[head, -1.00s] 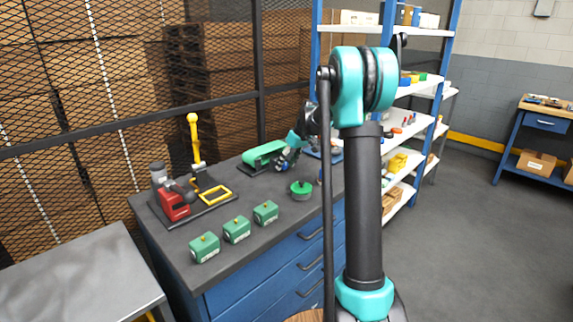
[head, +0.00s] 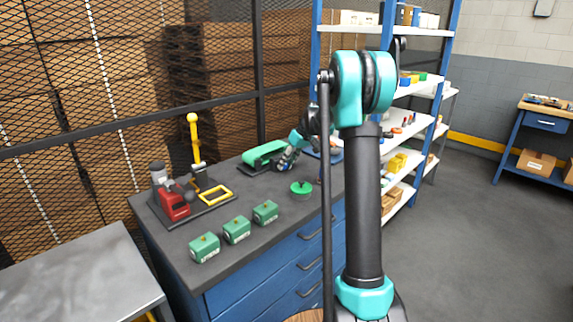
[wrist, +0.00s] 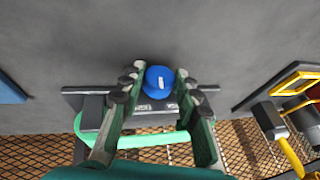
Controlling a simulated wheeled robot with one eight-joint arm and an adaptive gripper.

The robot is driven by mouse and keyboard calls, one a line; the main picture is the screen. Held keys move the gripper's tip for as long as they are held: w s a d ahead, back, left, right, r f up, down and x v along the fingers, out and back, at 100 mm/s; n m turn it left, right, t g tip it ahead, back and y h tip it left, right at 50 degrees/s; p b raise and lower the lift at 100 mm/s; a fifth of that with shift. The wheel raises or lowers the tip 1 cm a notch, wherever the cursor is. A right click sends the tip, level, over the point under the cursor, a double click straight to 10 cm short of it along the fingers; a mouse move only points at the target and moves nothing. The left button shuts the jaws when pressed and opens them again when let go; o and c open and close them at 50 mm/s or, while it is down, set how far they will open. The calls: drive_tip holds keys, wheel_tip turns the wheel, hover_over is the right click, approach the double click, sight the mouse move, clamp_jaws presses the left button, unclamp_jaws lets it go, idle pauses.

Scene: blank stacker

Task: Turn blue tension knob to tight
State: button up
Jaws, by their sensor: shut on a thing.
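The blue tension knob (wrist: 160,81) shows in the wrist view, round, with a pale mark on its top. It sits at the edge of a dark base plate (wrist: 75,96) beside the green belt device. My gripper (wrist: 159,84) has its fingers on both sides of the knob and is shut on it. In the head view, my gripper (head: 284,160) is at the right end of the green belt device (head: 262,151), at the back of the workbench. The knob is hidden there behind my gripper.
Three green blocks (head: 236,230) stand along the bench's front. A green round part (head: 301,188) sits to their right. A red device with a yellow lever (head: 193,140) and a yellow frame (head: 216,196) stands at left. A mesh fence (head: 120,110) runs behind.

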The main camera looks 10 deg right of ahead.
drive_tip(key=o, duration=1.2)
drive_tip(key=shift+c, duration=0.2)
drive_tip(key=v, duration=1.2)
drive_tip(key=shift+w+d, duration=0.1)
drive_tip(key=shift+w, duration=0.05)
